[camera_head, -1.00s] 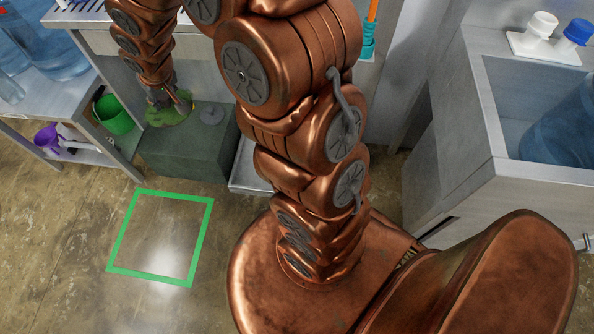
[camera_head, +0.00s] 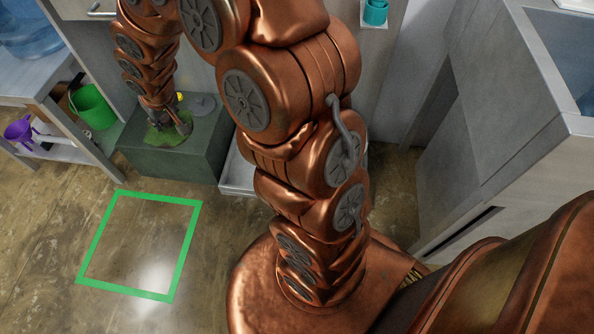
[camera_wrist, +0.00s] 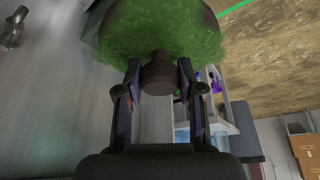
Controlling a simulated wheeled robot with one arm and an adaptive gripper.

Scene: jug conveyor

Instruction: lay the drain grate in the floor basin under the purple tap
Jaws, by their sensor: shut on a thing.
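My gripper (camera_wrist: 160,85) is shut on a dark round knob (camera_wrist: 157,72) that stands on a green, fuzzy round piece (camera_wrist: 165,30). In the head view my gripper (camera_head: 168,130) is low over the dark green block (camera_head: 195,152), with the green piece (camera_head: 158,139) beneath it. I cannot tell whether that piece is the drain grate or whether it touches the block. A grey disc with a small knob (camera_head: 203,104) lies on the block behind it. A pale, shallow basin (camera_head: 237,180) sits on the floor right of the block, partly hidden by my arm. I see no purple tap.
A green square outline (camera_head: 140,197) marks open floor in front of the block. A shelf unit at the left holds a green bucket (camera_head: 93,107) and a purple jug (camera_head: 20,130). A grey sink cabinet (camera_head: 520,150) stands at the right. A teal cup (camera_head: 375,12) is at the back.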

